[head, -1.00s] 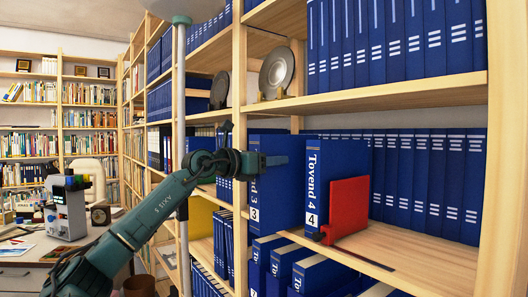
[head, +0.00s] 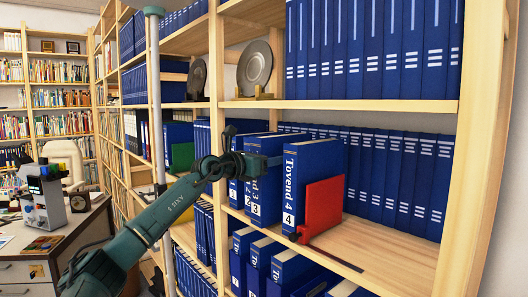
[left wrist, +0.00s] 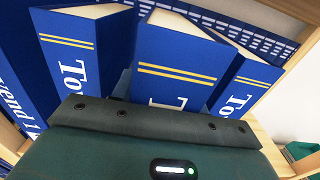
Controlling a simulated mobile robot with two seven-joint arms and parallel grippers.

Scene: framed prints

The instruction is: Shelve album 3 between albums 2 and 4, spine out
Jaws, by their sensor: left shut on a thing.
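Blue album 3 (head: 256,192) stands upright on the middle shelf, spine and number label facing out, with album 2 (head: 234,192) on its left and album 4 (head: 291,185) on its right. My left gripper (head: 268,160) is shut on album 3 near the top of its spine. In the left wrist view, album 3 (left wrist: 178,68) is in the middle, with album 2 (left wrist: 75,45) to its left and album 4 (left wrist: 245,85) to its right. The fingertips are partly hidden. My right gripper is not in view.
A red bookend (head: 322,203) stands against album 4's right side. Bare shelf (head: 365,240) lies right of it, with a row of blue albums (head: 400,175) behind. The board above (head: 340,108) is close over the albums. More albums (head: 290,270) fill the shelf below.

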